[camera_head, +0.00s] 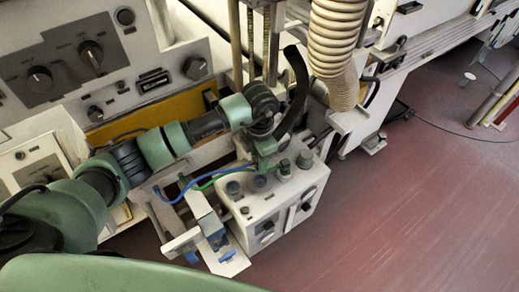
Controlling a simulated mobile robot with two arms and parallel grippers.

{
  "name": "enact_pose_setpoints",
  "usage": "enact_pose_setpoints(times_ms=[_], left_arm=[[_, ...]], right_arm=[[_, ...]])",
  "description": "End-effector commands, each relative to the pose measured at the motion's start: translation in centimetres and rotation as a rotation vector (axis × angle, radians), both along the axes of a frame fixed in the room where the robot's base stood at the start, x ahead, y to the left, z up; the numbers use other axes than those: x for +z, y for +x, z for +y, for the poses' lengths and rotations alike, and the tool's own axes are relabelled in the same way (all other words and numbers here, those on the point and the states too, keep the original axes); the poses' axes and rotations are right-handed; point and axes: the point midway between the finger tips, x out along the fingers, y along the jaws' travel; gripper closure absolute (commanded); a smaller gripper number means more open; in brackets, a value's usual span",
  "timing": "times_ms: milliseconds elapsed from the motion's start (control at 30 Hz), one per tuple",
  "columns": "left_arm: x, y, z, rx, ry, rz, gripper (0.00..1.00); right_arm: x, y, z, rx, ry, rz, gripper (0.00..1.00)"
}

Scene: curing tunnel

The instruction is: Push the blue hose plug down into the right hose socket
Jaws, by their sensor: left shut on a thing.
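My left gripper (266,160) comes down from the wrist over the top of a white box (258,215). It is shut where the blue hose (192,184) ends, on the blue hose plug, which is mostly hidden by the fingers. Round dark sockets show on the box top: one at the left (234,188) and one in the middle (259,182), just below the fingers. Round fittings (305,159) stand further right. I cannot tell how deep the plug sits or which socket it meets. My right gripper is not in view.
A ribbed beige duct (335,45) and a black curved hose (298,75) stand close behind the gripper. A control panel (70,62) is at upper left. The red floor (410,200) at right is clear.

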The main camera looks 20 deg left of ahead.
Motion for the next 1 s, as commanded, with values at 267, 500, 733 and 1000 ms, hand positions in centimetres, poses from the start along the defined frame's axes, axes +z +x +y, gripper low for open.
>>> enact_pose_setpoints(times_ms=[267,500,733,1000], left_arm=[[-0.7,0.1,-0.1,0.088,-0.001,-0.002,1.00],[-2.1,0.0,-0.1,0.085,-0.001,0.000,1.00],[-4.0,0.0,-0.1,0.084,-0.001,0.000,1.00],[-6.2,0.1,-0.1,0.083,-0.001,-0.002,1.00]], right_arm=[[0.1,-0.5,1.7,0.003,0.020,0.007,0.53],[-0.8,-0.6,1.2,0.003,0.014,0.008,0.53],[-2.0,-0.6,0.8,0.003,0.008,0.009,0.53],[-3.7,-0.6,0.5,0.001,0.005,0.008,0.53]])
